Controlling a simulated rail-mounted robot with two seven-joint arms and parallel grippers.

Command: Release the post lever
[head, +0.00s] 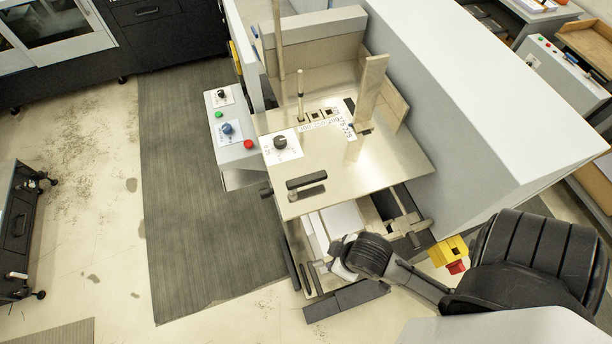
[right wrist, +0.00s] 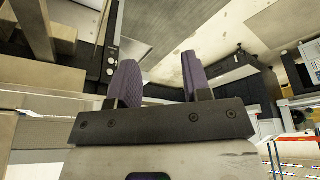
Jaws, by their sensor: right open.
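A black lever bar (head: 306,181) lies near the front edge of the pale metal feeder table (head: 385,160), with a dark strip just in front of it. I cannot tell for sure that this is the post lever. Tall upright posts and plates (head: 370,88) stand on the table behind it. My right gripper is at the end of the arm, below and in front of the table in the head view; its fingertips are hidden there. In the right wrist view my right gripper (right wrist: 160,80) shows two purple-padded fingers, apart, with nothing between them. My left gripper is not in view.
A round black knob (head: 280,142) sits on a white dial plate on the table. A grey control panel (head: 233,135) with buttons stands left. A large grey machine housing (head: 480,90) stands right. A yellow box with a red button (head: 456,267) is near my right arm. Open floor lies left.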

